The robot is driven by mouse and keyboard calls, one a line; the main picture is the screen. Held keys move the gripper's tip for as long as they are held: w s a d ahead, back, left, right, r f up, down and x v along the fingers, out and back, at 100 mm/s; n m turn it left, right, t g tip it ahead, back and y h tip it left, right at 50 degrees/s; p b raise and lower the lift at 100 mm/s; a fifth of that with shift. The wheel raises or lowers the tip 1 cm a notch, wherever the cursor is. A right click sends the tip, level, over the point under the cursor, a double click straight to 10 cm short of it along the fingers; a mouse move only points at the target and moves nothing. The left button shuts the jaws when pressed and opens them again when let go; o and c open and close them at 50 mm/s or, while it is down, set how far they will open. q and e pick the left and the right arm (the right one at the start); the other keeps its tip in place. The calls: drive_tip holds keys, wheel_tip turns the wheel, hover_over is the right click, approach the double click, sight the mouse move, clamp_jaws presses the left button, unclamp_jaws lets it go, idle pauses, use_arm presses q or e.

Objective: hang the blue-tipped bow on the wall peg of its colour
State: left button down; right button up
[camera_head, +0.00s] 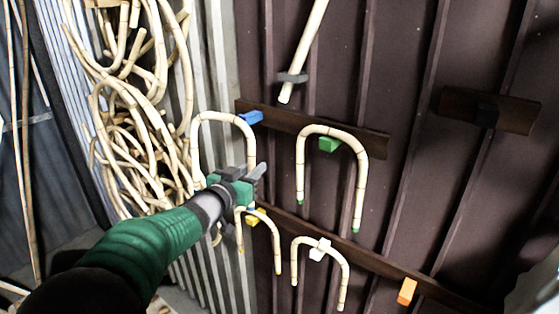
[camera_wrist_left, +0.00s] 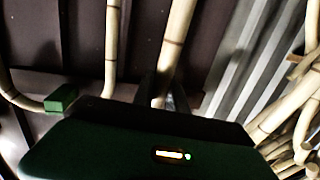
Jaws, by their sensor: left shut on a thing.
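The blue-tipped bow (camera_head: 222,115) is a pale, arched rattan piece with its curve at the top and legs hanging down, in front of the wall in the head view. My left gripper (camera_head: 250,182) is shut on one of its legs, and the held rod also shows in the left wrist view (camera_wrist_left: 178,40). The blue peg (camera_head: 251,117) sits on the upper wooden rail beside the arch's upper right. I cannot tell whether the arch rests on it. The gripper hides the lower part of the held leg. My right gripper is not in view.
A green-tipped bow (camera_head: 362,165) hangs at the green peg (camera_head: 328,144). Smaller bows hang at the yellow peg (camera_head: 256,216) and the white peg (camera_head: 320,250). The orange peg (camera_head: 406,291) is bare. Rattan coils (camera_head: 125,95) hang at left.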

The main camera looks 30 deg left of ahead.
use_arm(q)
drive_tip(key=shift+a, duration=0.25)
drive_tip(key=shift+w+d+r, duration=0.15)
drive_tip(key=w, duration=0.3)
drive_tip(key=w+b, duration=0.1)
drive_tip(key=w, duration=0.2)
drive_tip(key=w+d+f, duration=0.1)
drive_tip(key=w, duration=0.2)
drive_tip(key=shift+f, duration=0.1)
drive_tip(key=shift+w+d+f+b, duration=0.2)
drive_tip(key=shift+w+d+b, duration=0.1)
drive_tip(key=shift+w, duration=0.1)
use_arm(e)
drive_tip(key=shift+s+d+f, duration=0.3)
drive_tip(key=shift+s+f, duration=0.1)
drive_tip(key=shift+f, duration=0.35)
use_arm(q)
drive_tip(key=shift+s, duration=0.1)
